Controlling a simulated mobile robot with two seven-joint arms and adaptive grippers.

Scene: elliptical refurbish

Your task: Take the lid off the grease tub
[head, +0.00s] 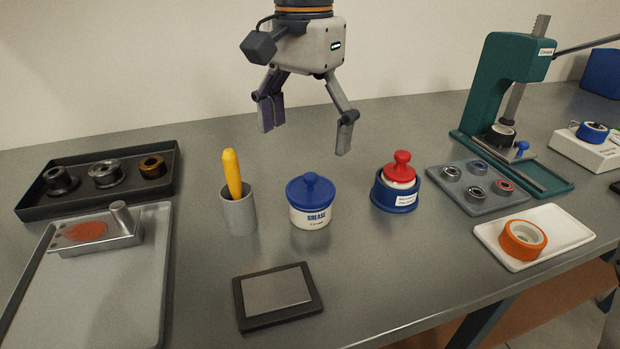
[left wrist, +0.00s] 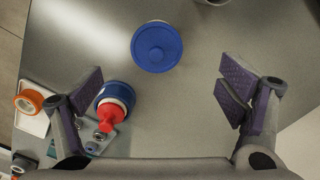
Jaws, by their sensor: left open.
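The grease tub (head: 311,217) is white with the word GREASE on it and stands upright on the grey bench. Its blue lid (head: 311,190), with a round knob on top, sits on the tub. In the left wrist view the blue lid (left wrist: 157,46) shows from above, beyond the fingers and near the top middle. My left gripper (head: 306,135) is open and empty, above and behind the tub, apart from it. Its two fingers also show wide apart in the left wrist view (left wrist: 163,95). My right gripper is not in view.
A blue container with a red knobbed top (head: 396,184) stands right of the tub. A grey cup (head: 239,214) with a yellow-handled tool stands left. A dark-framed pad (head: 277,294) lies in front. A green press (head: 510,95) stands at right. Bench is clear directly around the tub.

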